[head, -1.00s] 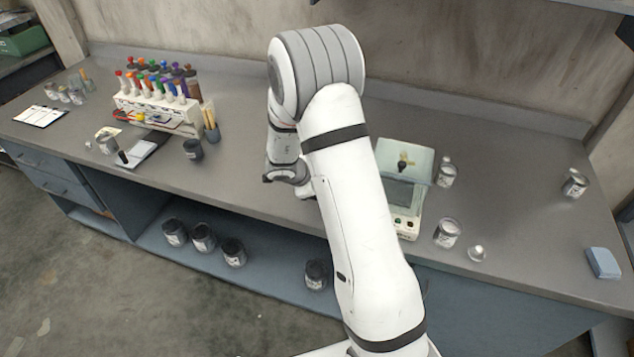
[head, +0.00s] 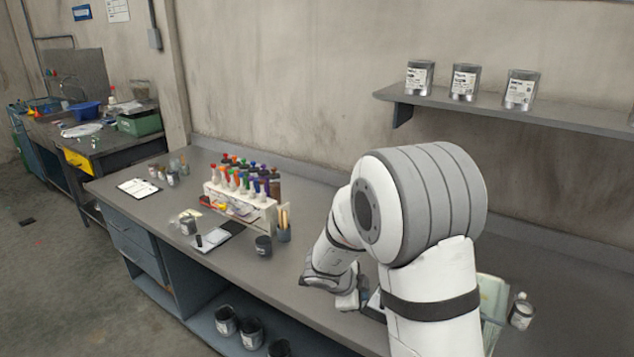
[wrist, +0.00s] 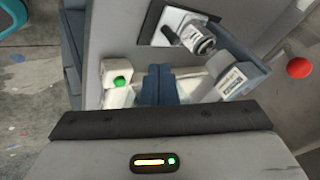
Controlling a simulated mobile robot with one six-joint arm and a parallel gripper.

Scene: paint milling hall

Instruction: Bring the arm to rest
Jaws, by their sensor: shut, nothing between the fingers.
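My white arm with grey joint covers stands in front of the bench (head: 290,275) at the right of the head view. It is bent, with its wrist hanging low over the bench top. In the wrist view my gripper (wrist: 158,85) shows two dark blue-grey fingers side by side, shut with nothing between them. In the head view the fingertips cannot be made out clearly. A pale device (head: 494,295) stands behind my arm, mostly hidden by it. Past the fingers, the wrist view shows a white housing with a green button (wrist: 121,81).
A rack of coloured-cap bottles (head: 240,206), a dark jar (head: 263,246) and a clipboard (head: 138,188) stand left on the bench. A can (head: 521,314) stands right of my arm. A wall shelf (head: 480,106) holds cans. The wrist view shows a red ball (wrist: 299,67).

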